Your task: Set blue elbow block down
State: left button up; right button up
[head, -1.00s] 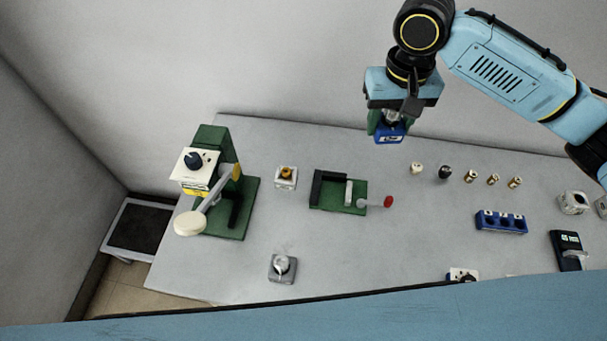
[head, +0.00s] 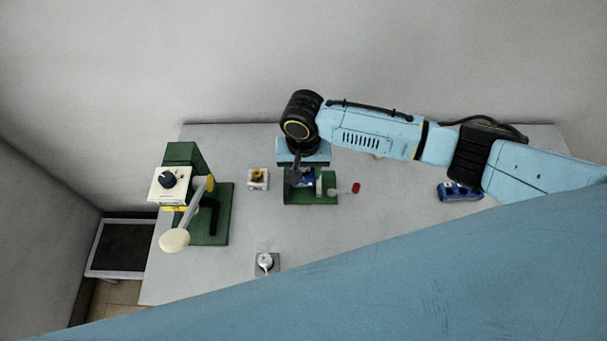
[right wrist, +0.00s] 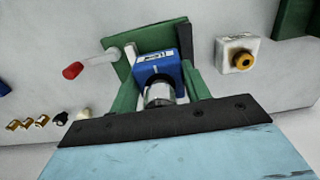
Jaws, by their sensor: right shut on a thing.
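The blue elbow block (head: 305,179) is in my right gripper (head: 302,177), over the left part of the green clamp fixture (head: 318,200). In the right wrist view the blue block (right wrist: 158,66) sits between the two green fingers, with a silver round part (right wrist: 159,93) on its near side. The fixture's green plate (right wrist: 158,33) shows behind it. The fixture has a lever with a red tip (head: 356,187). My arm hides part of the fixture, and I cannot tell whether the block touches it. My left gripper is not in view.
A green press (head: 184,155) with a white box and pale round knob stands at left. A small white box with a yellow top (head: 258,179) is left of the fixture. A grey-based part (head: 266,263) lies nearer. A blue holder (head: 458,191) is at right, partly behind my arm.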

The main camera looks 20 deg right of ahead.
notch_tip(320, 180, down, 2)
jog(key=shift+f, duration=0.1)
